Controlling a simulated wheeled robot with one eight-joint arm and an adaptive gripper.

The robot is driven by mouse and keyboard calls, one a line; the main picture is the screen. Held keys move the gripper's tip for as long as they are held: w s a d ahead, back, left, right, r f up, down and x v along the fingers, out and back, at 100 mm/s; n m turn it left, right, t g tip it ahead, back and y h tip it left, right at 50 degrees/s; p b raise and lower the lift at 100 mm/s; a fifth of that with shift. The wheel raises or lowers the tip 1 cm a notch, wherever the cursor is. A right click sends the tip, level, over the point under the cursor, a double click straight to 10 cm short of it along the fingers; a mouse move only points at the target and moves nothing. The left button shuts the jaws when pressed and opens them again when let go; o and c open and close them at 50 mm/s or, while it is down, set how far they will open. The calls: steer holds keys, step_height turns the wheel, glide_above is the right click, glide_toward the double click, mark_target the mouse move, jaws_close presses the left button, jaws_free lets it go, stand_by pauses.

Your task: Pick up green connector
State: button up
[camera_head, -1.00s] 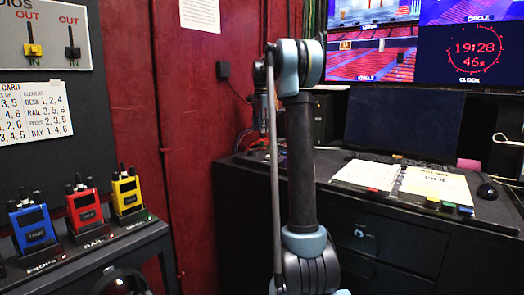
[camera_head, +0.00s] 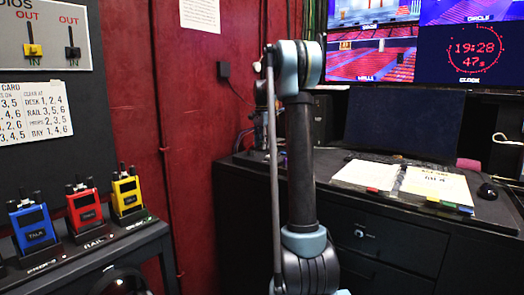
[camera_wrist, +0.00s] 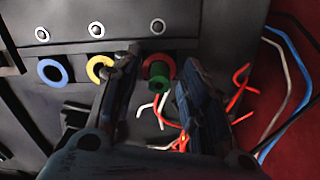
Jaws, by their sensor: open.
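The green connector (camera_wrist: 159,72) is a small green cylinder at the red ring (camera_wrist: 168,68) on a dark panel, near the middle of the wrist view. My gripper (camera_wrist: 156,78) is open, with one dark finger to the left of the connector and the other to its right. The connector shows between the fingers, and I cannot tell whether either finger touches it. In the head view my arm blocks most of the gripper, and the connector is not visible.
A blue ring (camera_wrist: 52,71) and a yellow ring (camera_wrist: 101,68) sit left of the red one. Loose red wires (camera_wrist: 238,88) and blue cables (camera_wrist: 300,75) hang at the right. The head view shows a desk with papers (camera_head: 366,174) and several radios, including a yellow one (camera_head: 126,193).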

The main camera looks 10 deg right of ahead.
jaws_close()
step_height(320, 180, up, 10)
stand_by(0.6)
